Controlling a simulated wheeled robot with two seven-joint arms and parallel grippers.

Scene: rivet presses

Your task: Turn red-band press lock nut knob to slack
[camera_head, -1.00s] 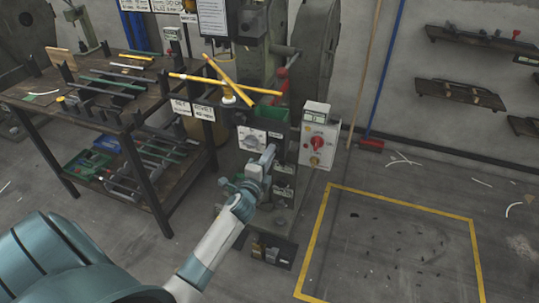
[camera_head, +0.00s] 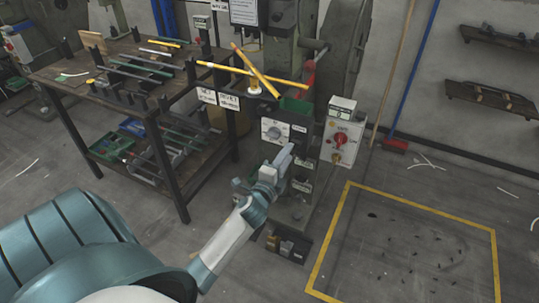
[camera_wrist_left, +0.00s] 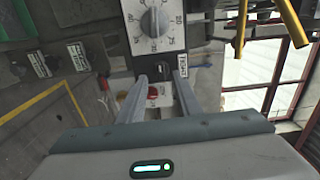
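The press (camera_head: 283,65) stands in the middle of the head view, with a red part (camera_head: 309,72) on its right side. A pale panel with a round grey dial (camera_head: 273,133) is on its front; the dial also shows at the top of the left wrist view (camera_wrist_left: 154,21). My left gripper (camera_head: 288,152) is just below and right of that dial. In the left wrist view its fingers (camera_wrist_left: 160,76) are apart, with a small dark knob or switch (camera_wrist_left: 160,73) and a red button (camera_wrist_left: 153,91) seen between them. Contact cannot be told. I cannot tell which part is the lock nut knob.
A control box with a red knob (camera_head: 340,139) is right of the dial panel. Yellow bars (camera_head: 255,73) cross above it. A workbench (camera_head: 105,88) with rods stands at left. Floor inside the yellow outline (camera_head: 349,240) is mostly clear.

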